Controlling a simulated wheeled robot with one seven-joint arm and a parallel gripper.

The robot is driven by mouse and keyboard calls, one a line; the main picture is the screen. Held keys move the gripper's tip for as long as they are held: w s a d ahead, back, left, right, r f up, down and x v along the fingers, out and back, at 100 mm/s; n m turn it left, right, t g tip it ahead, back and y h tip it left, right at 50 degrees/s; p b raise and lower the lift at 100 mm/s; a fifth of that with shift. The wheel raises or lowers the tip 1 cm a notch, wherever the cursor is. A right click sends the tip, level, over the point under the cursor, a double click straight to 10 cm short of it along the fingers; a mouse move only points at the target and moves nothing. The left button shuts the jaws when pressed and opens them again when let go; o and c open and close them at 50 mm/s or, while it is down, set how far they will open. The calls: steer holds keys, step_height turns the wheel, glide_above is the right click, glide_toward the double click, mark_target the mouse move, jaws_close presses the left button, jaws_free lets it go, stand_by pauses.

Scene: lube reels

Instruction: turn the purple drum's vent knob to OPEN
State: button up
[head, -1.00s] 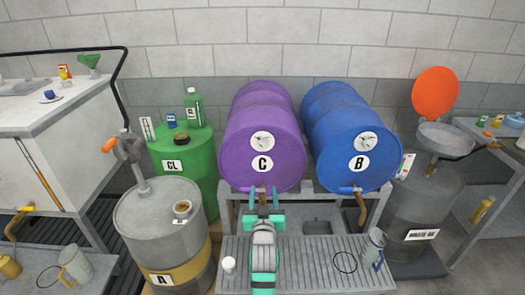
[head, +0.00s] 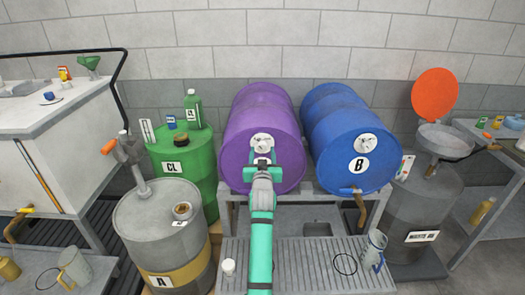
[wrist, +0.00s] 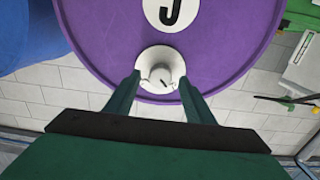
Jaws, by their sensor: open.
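The purple drum (head: 240,160) lies on its side on a rack, its round end facing me. Its vent knob sits on a pale round plate (head: 262,142) near the top of that end. In the wrist view the picture is upside down, and the white knob (wrist: 161,77) shows with a dark pointer mark; its setting cannot be read. My gripper (head: 262,160) is in front of the drum end, covering the C label in the head view. In the wrist view my gripper (wrist: 160,88) is open, one finger on either side of the knob; contact cannot be told.
The blue drum (head: 345,135) lies close on the right on the same rack. A green drum (head: 188,160) and grey drum A (head: 160,235) stand left.

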steer(key=shift+w, duration=0.95)
steer(key=c, duration=1.1)
steer(key=shift+o, duration=0.2)
